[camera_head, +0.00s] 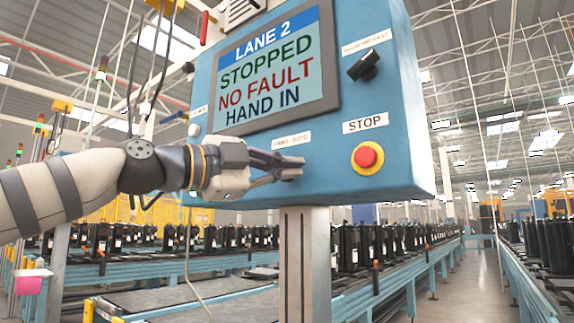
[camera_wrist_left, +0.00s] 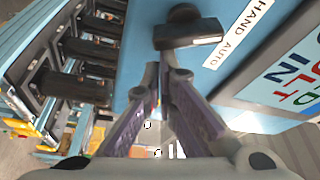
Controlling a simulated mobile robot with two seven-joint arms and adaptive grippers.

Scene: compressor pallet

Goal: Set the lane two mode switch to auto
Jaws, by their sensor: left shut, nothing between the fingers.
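The lane two panel is a blue box (camera_head: 400,130) with a screen (camera_head: 265,75) reading "LANE 2 STOPPED NO FAULT HAND IN". The mode switch is a black knob (camera_wrist_left: 188,28) beside the "HAND AUTO" label (camera_wrist_left: 238,35) in the left wrist view. In the head view the label (camera_head: 292,139) shows, and the switch below it is mostly hidden by my fingers. My left gripper (camera_head: 298,165) is shut and empty in front of the switch. In the left wrist view its fingertips (camera_wrist_left: 167,75) meet just below the knob; I cannot tell if they touch it.
A red stop button (camera_head: 368,158) on a yellow base sits right of the mode switch, under the "STOP" label (camera_head: 365,123). Another black knob (camera_head: 364,67) is at the panel's upper right. Conveyors (camera_head: 400,275) with black compressors run behind and below the panel.

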